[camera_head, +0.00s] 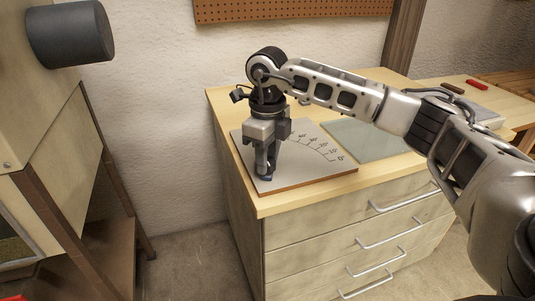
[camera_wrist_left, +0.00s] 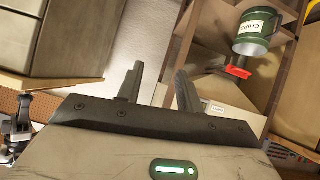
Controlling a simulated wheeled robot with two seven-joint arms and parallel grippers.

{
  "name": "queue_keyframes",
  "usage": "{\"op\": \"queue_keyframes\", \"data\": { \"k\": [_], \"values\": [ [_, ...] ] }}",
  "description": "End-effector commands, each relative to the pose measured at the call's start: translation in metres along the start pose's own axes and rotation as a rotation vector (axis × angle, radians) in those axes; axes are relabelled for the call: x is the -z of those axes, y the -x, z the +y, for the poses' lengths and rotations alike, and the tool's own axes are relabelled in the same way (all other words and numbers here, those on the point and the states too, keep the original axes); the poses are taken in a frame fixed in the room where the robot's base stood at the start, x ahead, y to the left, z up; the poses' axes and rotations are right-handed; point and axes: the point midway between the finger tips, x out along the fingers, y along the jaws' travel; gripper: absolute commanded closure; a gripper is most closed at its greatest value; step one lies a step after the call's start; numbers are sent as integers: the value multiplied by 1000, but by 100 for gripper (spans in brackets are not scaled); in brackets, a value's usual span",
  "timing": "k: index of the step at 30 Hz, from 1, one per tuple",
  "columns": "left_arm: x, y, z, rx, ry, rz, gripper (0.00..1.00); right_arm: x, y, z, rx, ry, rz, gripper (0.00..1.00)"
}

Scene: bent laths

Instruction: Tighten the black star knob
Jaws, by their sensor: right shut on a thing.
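A white board with a printed angle scale (camera_head: 325,170) lies on the wooden cabinet top. My right gripper (camera_head: 266,172) points down at the board's left part, near the scale's centre. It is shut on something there. The black star knob is hidden by the fingers, so its shape cannot be made out; the grip's place fits it. My left gripper (camera_wrist_left: 158,82) shows in the left wrist view, its two dark fingers apart with nothing between them. It is away from the board.
A grey-green mat (camera_head: 365,140) lies right of the board. The cabinet (camera_head: 330,235) has several drawers with bar handles. A red object (camera_head: 477,85) lies at the back right. In the left wrist view, a green container (camera_wrist_left: 254,32) and a red object (camera_wrist_left: 238,72) show near shelves.

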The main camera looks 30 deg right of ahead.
Motion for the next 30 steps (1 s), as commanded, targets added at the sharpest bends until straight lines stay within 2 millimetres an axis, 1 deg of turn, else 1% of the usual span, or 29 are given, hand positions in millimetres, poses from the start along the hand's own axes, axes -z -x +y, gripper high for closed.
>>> {"op": "queue_keyframes", "data": {
  "k": [18, 24, 30],
  "values": [
    [4, 6, 0, 7, -17, -11, 64, 0, 2, -1, 1, -585, -3, 89],
    [3, 7, -1, 9, -21, -19, 64, 0, 2, -1, 0, -750, -3, 89],
    [0, 7, -1, 10, -25, -31, 64, 0, 2, -1, 0, -874, -4, 89]
  ]
}}
